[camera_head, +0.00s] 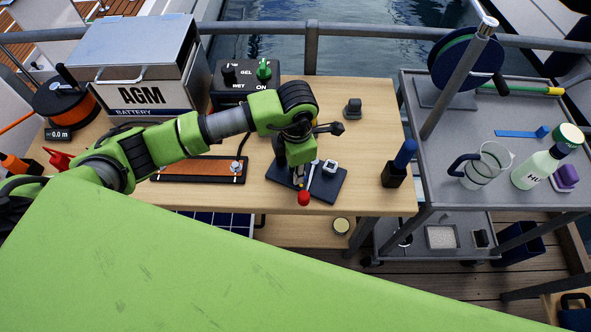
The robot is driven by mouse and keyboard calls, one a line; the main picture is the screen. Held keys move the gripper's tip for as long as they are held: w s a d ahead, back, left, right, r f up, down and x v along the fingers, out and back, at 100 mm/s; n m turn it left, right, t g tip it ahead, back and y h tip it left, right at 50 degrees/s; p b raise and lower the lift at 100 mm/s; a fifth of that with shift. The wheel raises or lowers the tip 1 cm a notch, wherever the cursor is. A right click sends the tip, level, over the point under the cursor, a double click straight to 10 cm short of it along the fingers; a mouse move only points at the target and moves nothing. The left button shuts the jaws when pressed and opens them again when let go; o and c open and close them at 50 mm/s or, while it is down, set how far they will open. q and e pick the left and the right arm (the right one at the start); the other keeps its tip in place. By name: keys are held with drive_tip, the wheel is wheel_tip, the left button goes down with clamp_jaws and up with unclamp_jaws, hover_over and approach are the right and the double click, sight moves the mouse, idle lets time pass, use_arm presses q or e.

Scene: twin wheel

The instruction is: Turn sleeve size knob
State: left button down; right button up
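A dark blue plate (328,192) lies near the front edge of the wooden table. On it are a small white-and-dark knob-like part (330,166) and a thin light lever with a red ball end (303,198). No sleeve size label is readable, so I cannot tell for sure which part is the sleeve size knob. My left gripper (299,178) points down over the left part of the plate, just left of the white part. Its fingers are small and partly hidden by the green wrist, so their opening and any contact are unclear. My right gripper is not in view.
A black box (230,98) with black and green knobs, marked GEL, WET and ON, stands behind my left arm. An AGM battery (140,95) is at back left. A blue-handled tool in a black holder (394,175) stands right. A grey cart (440,150) adjoins the table.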

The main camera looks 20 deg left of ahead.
use_arm(q)
drive_tip(key=n+b, duration=0.3)
drive_tip(key=n, duration=0.2)
drive_tip(key=shift+f+n, duration=0.1)
drive_tip(key=shift+n, duration=0.2)
drive_tip(key=n+b, duration=0.2)
drive_tip(key=n, duration=0.3)
drive_tip(key=shift+w, duration=0.1)
drive_tip(key=n+b, duration=0.1)
drive_tip(key=n, duration=0.5)
drive_tip(key=shift+g, duration=0.3)
drive_tip(key=n, duration=0.5)
drive_tip(key=shift+b, duration=0.35)
drive_tip(key=c, duration=1.8)
unclamp_jaws()
drive_tip(key=shift+r, duration=0.2)
